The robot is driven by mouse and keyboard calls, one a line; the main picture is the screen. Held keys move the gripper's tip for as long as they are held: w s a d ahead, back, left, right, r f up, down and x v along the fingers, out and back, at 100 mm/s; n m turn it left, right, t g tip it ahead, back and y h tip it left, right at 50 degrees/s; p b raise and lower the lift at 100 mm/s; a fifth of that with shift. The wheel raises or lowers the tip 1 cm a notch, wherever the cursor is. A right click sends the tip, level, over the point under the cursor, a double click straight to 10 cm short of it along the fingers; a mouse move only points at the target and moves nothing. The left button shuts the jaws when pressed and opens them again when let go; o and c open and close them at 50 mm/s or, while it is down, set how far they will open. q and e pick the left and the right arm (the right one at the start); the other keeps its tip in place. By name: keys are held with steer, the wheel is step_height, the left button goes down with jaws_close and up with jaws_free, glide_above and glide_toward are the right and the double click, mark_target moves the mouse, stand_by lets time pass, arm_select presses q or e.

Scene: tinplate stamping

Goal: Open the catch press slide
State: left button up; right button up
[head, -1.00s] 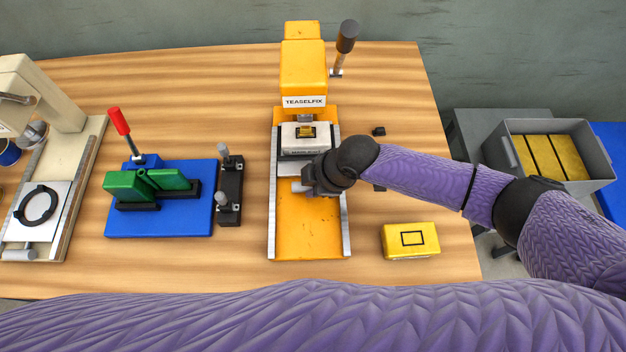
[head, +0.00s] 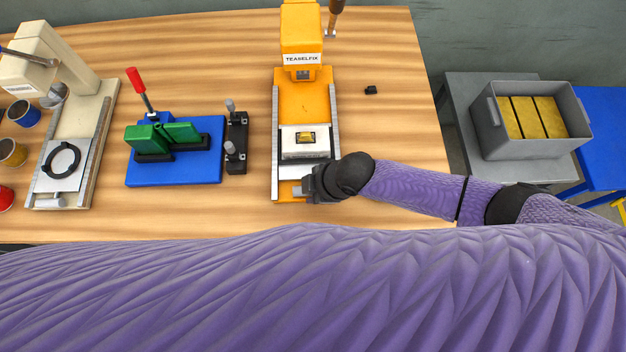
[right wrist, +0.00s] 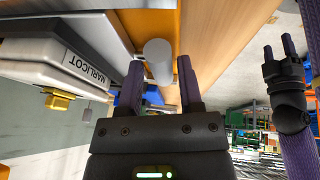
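The yellow catch press (head: 302,40), labelled TEASELFIX, stands at the middle of the bench. Its slide (head: 290,173) is out at the front end of the rails, clear of the press head. A white die block marked MARLICOT (right wrist: 57,58) sits on it, with a small brass-coloured piece (head: 306,138) on top. My right gripper (right wrist: 159,60) is at the slide's front, its fingers either side of the grey cylindrical knob (right wrist: 158,65). A narrow gap shows beside one finger. My left gripper (right wrist: 278,45) appears only in the right wrist view, empty, fingers apart.
Left of the press are a small black fixture (head: 236,142), a blue-based green fixture (head: 205,174) with a red-handled lever, and a cream press (head: 83,130). A small black part (head: 371,90) lies to the right. A grey bin (head: 540,148) holds yellow blocks.

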steer(key=shift+d+r, duration=0.1)
steer(key=shift+r, duration=0.25)
steer(key=p+v, duration=0.3)
steer(key=v, duration=0.6)
steer(key=shift+p, duration=0.3)
steer(key=shift+r, duration=0.1)
